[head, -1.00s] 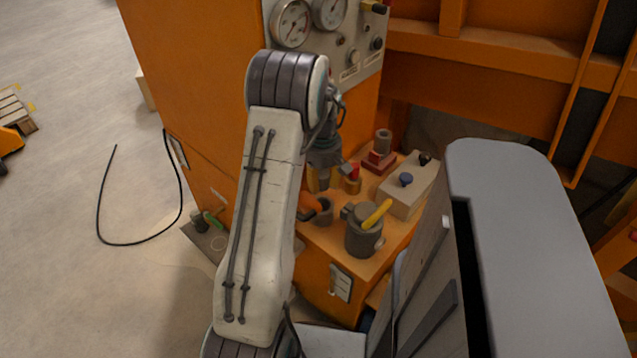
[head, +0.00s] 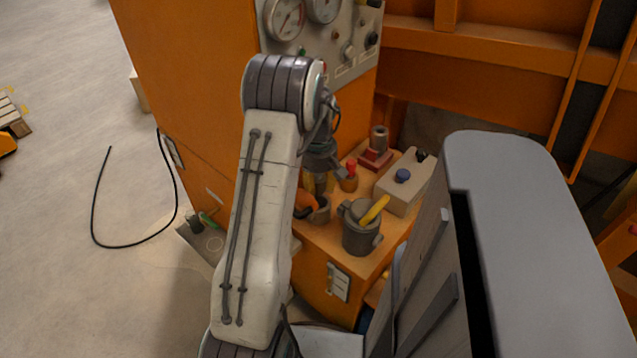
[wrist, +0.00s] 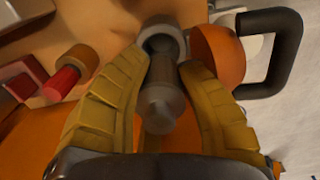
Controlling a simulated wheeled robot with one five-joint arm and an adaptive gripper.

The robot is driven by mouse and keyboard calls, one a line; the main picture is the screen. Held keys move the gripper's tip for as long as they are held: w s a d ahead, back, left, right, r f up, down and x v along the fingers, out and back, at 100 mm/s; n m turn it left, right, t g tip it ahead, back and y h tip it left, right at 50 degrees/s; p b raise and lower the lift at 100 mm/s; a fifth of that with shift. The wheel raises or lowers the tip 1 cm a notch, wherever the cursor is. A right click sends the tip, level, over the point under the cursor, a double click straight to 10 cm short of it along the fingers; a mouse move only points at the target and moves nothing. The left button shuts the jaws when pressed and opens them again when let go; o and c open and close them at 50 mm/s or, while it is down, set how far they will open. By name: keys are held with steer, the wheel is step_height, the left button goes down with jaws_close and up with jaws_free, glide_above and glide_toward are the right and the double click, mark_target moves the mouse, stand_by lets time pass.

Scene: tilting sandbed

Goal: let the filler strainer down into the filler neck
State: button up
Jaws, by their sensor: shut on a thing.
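My gripper (wrist: 168,76) has ribbed yellow fingers, closed on the filler strainer (wrist: 159,108), a grey cylinder with a rounded near end. In the wrist view the strainer's far end lines up with the round grey mouth of the filler neck (wrist: 172,32). I cannot tell how far it is inside. In the head view my gripper (head: 319,186) is right above the filler neck (head: 322,214), which my arm partly hides. The strainer is not clear there. An orange rounded part (wrist: 220,55) lies beside the neck.
A grey pot with a yellow handle (head: 361,232) stands right of the neck. A red-topped fitting (head: 350,176), a red-based grey post (head: 377,150) and a beige box with knobs (head: 405,182) stand behind. A black bar handle (wrist: 285,50) is close by in the wrist view.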

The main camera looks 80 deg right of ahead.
mark_target(318, 193)
steer(key=shift+f+b, duration=0.9)
steer(key=shift+f, duration=0.65)
steer(key=shift+f+b, duration=0.75)
steer(key=shift+f, duration=0.4)
stand_by(0.8)
steer(key=shift+r, duration=0.25)
steer(key=shift+r+p, duration=0.55)
steer(key=shift+p, duration=0.05)
stand_by(0.9)
steer(key=shift+f+b, duration=0.55)
steer(key=shift+f, duration=0.25)
stand_by(0.7)
